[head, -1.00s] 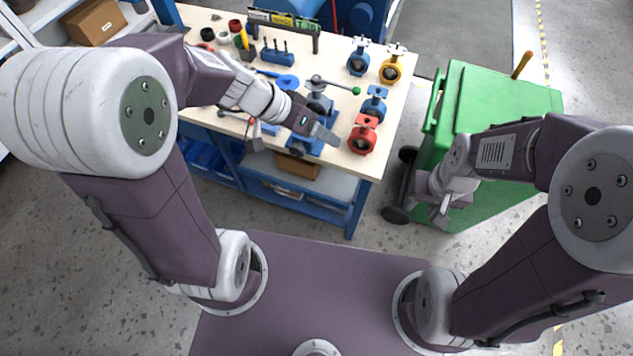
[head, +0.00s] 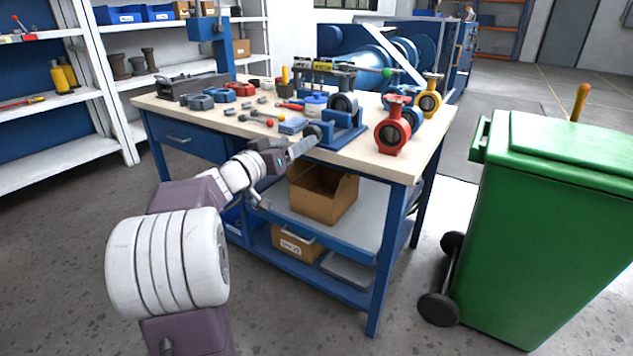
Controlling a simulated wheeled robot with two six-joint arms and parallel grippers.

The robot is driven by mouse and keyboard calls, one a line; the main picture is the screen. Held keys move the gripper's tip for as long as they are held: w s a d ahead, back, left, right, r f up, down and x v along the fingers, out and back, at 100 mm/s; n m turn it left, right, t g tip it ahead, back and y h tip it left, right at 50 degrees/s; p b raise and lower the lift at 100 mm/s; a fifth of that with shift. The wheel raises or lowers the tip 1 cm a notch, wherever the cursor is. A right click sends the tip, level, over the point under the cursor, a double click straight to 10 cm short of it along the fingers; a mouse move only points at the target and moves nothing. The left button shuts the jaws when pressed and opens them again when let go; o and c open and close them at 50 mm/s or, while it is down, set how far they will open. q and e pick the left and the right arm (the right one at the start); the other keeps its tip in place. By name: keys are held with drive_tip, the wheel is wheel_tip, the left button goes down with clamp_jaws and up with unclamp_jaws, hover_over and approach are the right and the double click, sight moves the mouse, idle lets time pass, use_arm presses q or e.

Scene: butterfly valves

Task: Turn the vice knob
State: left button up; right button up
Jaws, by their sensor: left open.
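A blue vice (head: 346,138) stands near the front edge of the workbench and holds a dark grey butterfly valve (head: 343,104). A dark round knob (head: 312,130) shows at the vice's left side. My left gripper (head: 308,142) reaches in from the left over the bench's front edge, with its fingers close to the knob. It is open; the picture does not show whether a finger touches the knob. A green ball (head: 387,72), seemingly on the valve's lever, shows behind the vice. My right gripper is out of view.
On the workbench (head: 405,165), a red valve (head: 393,127) stands right of the vice and a yellow valve (head: 429,98) farther back. Small parts and tools lie to the left. A green bin (head: 560,200) stands right of the bench.

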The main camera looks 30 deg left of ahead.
use_arm(q)
drive_tip(key=w, duration=0.5)
drive_tip(key=w+f, duration=0.1)
drive_tip(key=w, duration=0.2)
drive_tip(key=shift+w, duration=0.3)
drive_tip(key=shift+y, duration=0.3)
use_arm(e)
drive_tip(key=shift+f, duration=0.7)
use_arm(q)
drive_tip(key=shift+c, duration=0.3)
